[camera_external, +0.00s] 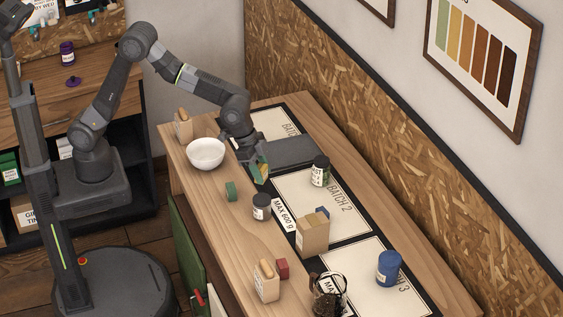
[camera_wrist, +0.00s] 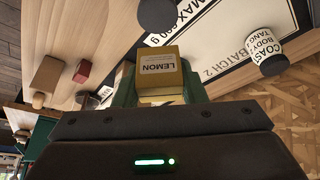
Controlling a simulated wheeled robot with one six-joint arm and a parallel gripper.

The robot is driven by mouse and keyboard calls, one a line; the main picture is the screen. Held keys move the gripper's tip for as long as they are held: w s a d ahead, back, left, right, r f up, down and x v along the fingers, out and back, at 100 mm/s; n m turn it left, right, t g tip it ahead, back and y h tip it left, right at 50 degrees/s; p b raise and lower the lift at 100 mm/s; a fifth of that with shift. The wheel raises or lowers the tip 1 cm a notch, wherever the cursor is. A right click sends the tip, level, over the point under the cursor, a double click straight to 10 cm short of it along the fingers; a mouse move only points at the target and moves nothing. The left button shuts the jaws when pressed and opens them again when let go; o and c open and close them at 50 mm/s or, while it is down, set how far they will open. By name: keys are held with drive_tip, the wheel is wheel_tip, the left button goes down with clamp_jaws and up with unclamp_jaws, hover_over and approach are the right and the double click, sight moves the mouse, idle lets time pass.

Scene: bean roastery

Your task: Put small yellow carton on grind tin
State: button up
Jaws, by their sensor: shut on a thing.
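The small yellow carton (camera_wrist: 160,72), marked LEMON, is held between the green-sided fingers of my gripper (camera_wrist: 160,92) in the wrist view. In the outside view my gripper (camera_external: 262,174) hangs above the table, with little of the yellow carton (camera_external: 264,168) showing. No label reading grind is legible. A small dark lidded tin (camera_external: 262,207) stands just in front of the gripper; its dark lid (camera_wrist: 157,14) appears at the top of the wrist view. A dark-lidded jar (camera_external: 320,172) with a white label stands to the right, and a blue tin (camera_external: 388,268) stands farther off.
A white bowl (camera_external: 206,153) and a small green object (camera_external: 230,191) are left of my gripper. A grey slab (camera_external: 291,151) lies behind it. An open cardboard box (camera_external: 313,240), a glass carafe (camera_external: 327,292), a red block (camera_external: 282,268) and a beige container (camera_external: 266,284) stand nearer the camera.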

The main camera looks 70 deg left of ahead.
sight(266, 199)
drive_tip(key=shift+f+p, duration=0.55)
drive_tip(key=shift+f, duration=3)
drive_tip(key=shift+f, duration=0.25)
drive_tip(key=o, duration=0.9)
drive_tip(key=shift+r, duration=0.1)
drive_tip(key=shift+o, duration=0.2)
drive_tip(key=shift+r, duration=0.2)
drive_tip(key=b+v, duration=0.1)
drive_tip(key=v, duration=1.1)
drive_tip(key=shift+b, duration=0.4)
